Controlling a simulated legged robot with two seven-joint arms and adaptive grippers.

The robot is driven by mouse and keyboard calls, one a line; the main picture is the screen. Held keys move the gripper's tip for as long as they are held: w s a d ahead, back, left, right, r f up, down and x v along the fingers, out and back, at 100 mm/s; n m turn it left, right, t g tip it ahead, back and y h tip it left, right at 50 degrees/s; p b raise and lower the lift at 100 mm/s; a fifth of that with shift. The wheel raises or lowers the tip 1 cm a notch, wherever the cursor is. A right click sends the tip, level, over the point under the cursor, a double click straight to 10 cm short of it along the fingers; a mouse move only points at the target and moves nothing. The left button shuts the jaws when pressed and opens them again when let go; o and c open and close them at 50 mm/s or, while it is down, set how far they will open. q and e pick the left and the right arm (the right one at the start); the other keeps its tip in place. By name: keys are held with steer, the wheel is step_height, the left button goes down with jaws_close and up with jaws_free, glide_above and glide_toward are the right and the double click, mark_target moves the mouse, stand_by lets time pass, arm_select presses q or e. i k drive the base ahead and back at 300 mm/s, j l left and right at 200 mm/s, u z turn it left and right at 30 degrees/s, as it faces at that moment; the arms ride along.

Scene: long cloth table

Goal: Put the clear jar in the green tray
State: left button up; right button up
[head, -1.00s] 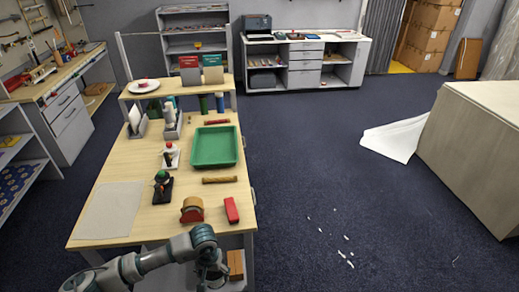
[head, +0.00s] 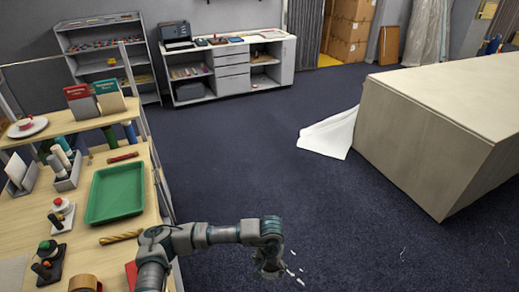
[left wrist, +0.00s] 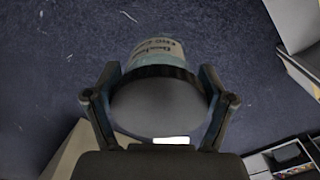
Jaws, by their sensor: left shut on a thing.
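The green tray (head: 115,192) lies empty on the wooden workbench at the left of the head view. My left gripper (head: 268,266) is out over the floor, right of the bench and apart from the tray. In the left wrist view my left gripper (left wrist: 157,100) is shut around a jar (left wrist: 158,52). The jar has a pale label with dark lettering, a dark rim and a grey round end towards the camera. Whether it is clear is hard to tell. The jar is not distinct in the head view. My right gripper is not in view.
On the bench (head: 110,240), a twisted brown stick (head: 121,237) and a red stick (head: 122,157) lie near the tray. Joysticks (head: 48,258) stand to its left. A large pale covered table (head: 440,120) stands at the right. The floor between is mostly open, with white scraps.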

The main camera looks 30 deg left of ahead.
mark_target(110, 184)
steer(key=i+u, duration=0.3)
steer(key=i, duration=0.2)
steer(key=i+u, duration=0.25)
steer(key=i, duration=0.2)
steer(key=i+l+u, duration=0.3)
steer(key=i, duration=0.15)
steer(key=i+j+u, duration=0.25)
steer(key=i, duration=0.65)
steer(key=i+u, duration=0.3)
steer(key=i, duration=0.6)
steer(key=i+l+u, duration=0.1)
steer(key=i, duration=0.35)
steer(key=i+l+u, duration=0.1)
steer(key=i, duration=0.4)
steer(key=i+l+u, duration=0.1)
steer(key=i, duration=0.35)
steer(key=l+u, duration=0.1)
steer(key=u, duration=2.45)
steer(key=i, duration=1)
